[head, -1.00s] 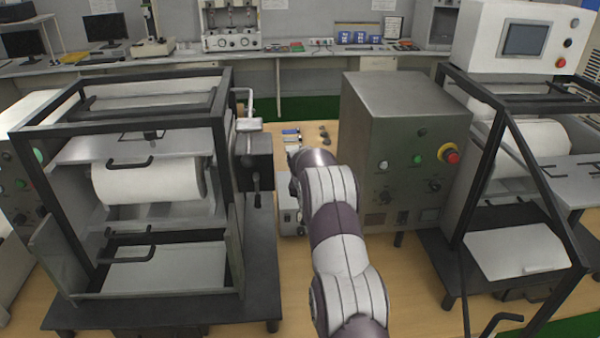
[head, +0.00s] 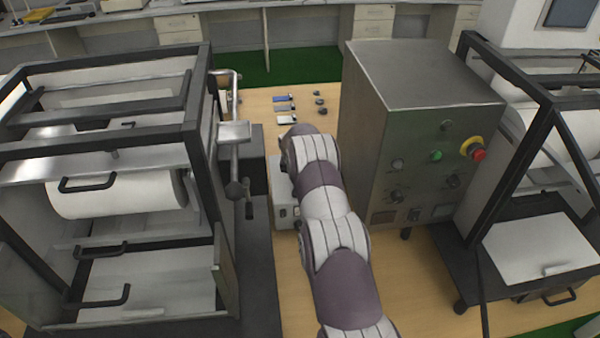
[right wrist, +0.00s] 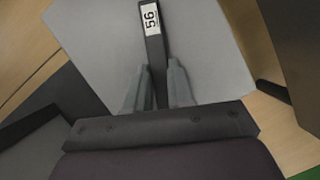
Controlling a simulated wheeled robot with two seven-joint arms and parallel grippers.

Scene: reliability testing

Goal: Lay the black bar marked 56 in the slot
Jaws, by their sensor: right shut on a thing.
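In the right wrist view, the black bar marked 56 (right wrist: 152,45) stands out from between the two grey fingers of my right gripper (right wrist: 159,70). The fingers are shut on its lower part, and its white label faces the camera. The bar's far end runs out of the top of the picture. Behind it is a plain grey surface (right wrist: 210,45); I cannot tell the gap between them. In the head view, my right arm reaches forward over the table and hides its gripper and the bar. I cannot make out the slot. My left gripper is in neither view.
A black-framed machine with a white roll (head: 120,195) stands at left. A metal control box (head: 415,130) is close right of my arm. A small light box (head: 284,208) sits left of my arm. Small pieces (head: 284,107) lie on the wooden table (head: 262,100) behind.

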